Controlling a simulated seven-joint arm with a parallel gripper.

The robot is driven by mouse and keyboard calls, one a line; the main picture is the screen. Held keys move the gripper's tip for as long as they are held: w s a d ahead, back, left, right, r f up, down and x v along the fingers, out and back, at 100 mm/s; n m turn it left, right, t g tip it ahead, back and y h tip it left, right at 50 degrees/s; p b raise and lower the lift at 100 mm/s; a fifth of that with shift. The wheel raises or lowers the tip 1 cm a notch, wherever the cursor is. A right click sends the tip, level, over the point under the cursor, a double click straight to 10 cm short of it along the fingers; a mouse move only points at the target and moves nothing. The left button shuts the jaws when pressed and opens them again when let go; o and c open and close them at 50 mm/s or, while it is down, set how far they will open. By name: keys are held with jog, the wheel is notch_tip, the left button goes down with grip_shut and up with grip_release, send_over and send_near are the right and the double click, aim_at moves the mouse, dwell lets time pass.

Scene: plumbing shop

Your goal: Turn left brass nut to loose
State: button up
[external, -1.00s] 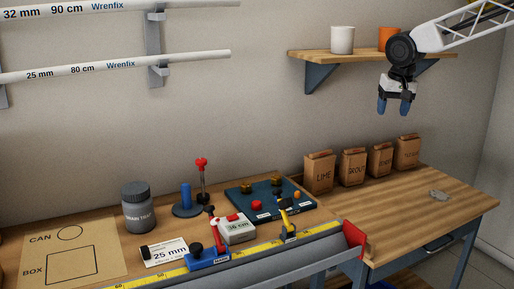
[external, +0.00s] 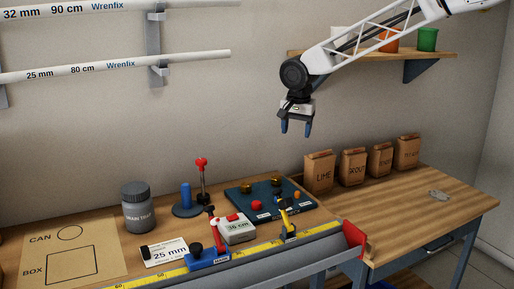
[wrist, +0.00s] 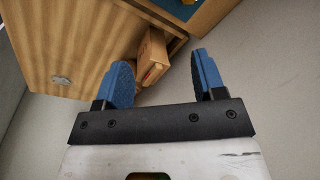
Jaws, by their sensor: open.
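Two brass nuts sit on a dark blue board (external: 240,203) on the bench in the external view. The left brass nut (external: 246,188) is at the board's back left, and the other brass nut (external: 276,181) is to its right. Both are small, and their turn position cannot be read. My gripper (external: 296,131) hangs open and empty in the air, well above and a little right of the board. In the wrist view its two blue fingers (wrist: 162,82) are spread with nothing between them. The nuts cannot be made out there.
A red knob (external: 257,205) and an orange knob (external: 297,195) share the board. A red-topped lever (external: 202,178) and a blue post (external: 186,197) stand left of it. Several paper bags (external: 319,172) stand to the right. A shelf (external: 420,72) with cups is behind my arm.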

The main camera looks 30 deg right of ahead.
aim_at(245, 185)
jog(key=w+a+f+m, duration=0.1)
jog(key=w+a+f, duration=0.1)
jog(key=a, duration=0.3)
jog(key=w+a+f+g, duration=0.1)
jog(key=w+a+f, duration=0.1)
jog(key=a+f, duration=0.2)
jog(key=w+a+f+m, duration=0.1)
jog(key=a+f, duration=0.3)
jog(key=a, duration=0.1)
jog(key=shift+w+a+f+m, duration=0.2)
jog(key=shift+w+a+m, duration=0.1)
jog(key=shift+w, duration=0.1)
jog(key=shift+f, duration=0.1)
jog(key=shift+f, duration=3.8)
jog(key=c, duration=0.9)
